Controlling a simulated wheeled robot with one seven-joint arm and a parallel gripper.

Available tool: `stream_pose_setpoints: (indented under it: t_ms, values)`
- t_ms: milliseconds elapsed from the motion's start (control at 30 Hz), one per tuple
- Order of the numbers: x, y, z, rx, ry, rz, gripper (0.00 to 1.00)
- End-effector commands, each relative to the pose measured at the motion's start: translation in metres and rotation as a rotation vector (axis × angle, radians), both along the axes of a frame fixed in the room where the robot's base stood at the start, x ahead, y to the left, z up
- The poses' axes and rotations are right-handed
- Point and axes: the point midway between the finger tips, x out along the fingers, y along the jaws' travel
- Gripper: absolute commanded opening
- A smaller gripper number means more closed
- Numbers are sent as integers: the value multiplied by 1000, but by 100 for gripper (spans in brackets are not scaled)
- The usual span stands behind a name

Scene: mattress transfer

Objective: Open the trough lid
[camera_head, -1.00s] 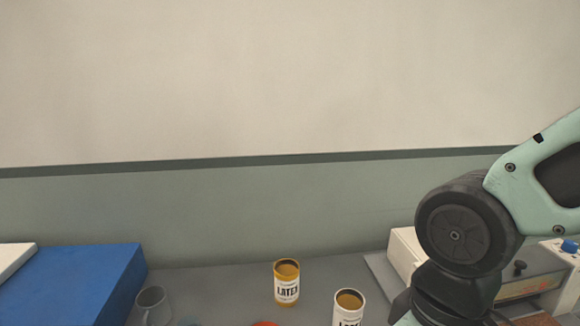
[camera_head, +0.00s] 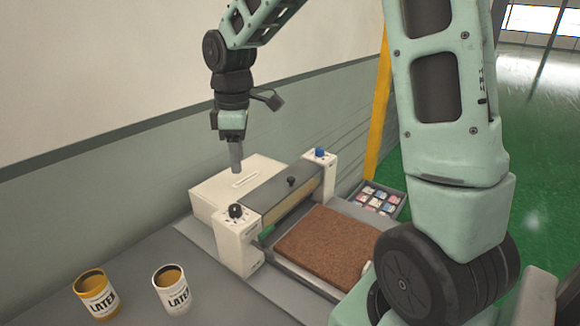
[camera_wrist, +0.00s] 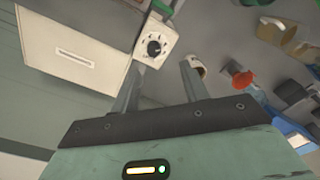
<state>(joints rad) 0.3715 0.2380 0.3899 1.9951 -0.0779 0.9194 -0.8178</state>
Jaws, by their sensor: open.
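I cannot make out the lid knob in the wrist view.
The near end post (camera_head: 238,240) carries a black dial; the far post (camera_head: 319,165) has a blue knob. A brown mat (camera_head: 330,245) lies in front. The slotted white box (camera_head: 215,190) stands behind. Two latex cans (camera_head: 96,294) (camera_head: 172,289) stand left. A yellow pole (camera_head: 378,100) rises behind.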

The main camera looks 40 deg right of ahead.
Motion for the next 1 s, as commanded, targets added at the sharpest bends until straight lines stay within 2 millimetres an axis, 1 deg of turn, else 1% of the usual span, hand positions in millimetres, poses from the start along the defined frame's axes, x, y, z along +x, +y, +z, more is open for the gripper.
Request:
stream_pose_setpoints:
  t_ms: [33,67,100,200,300,333,433,567,667,1000]
  values:
    - [13,-38,9,-3,0,-7,45]
    - [18,-58,12,-6,1,0,45]
    - [23,-83,15,-9,0,9,45]
    - [29,-136,22,-17,2,27,45]
    - [29,-170,25,-24,5,42,45]
    - [28,-177,26,-25,5,43,45]
    - [27,-189,25,-27,8,50,45]
    - [27,-190,15,-26,11,53,45]
    - [26,-189,-1,-26,12,54,45]
    - [26,-188,-72,-25,13,54,45]
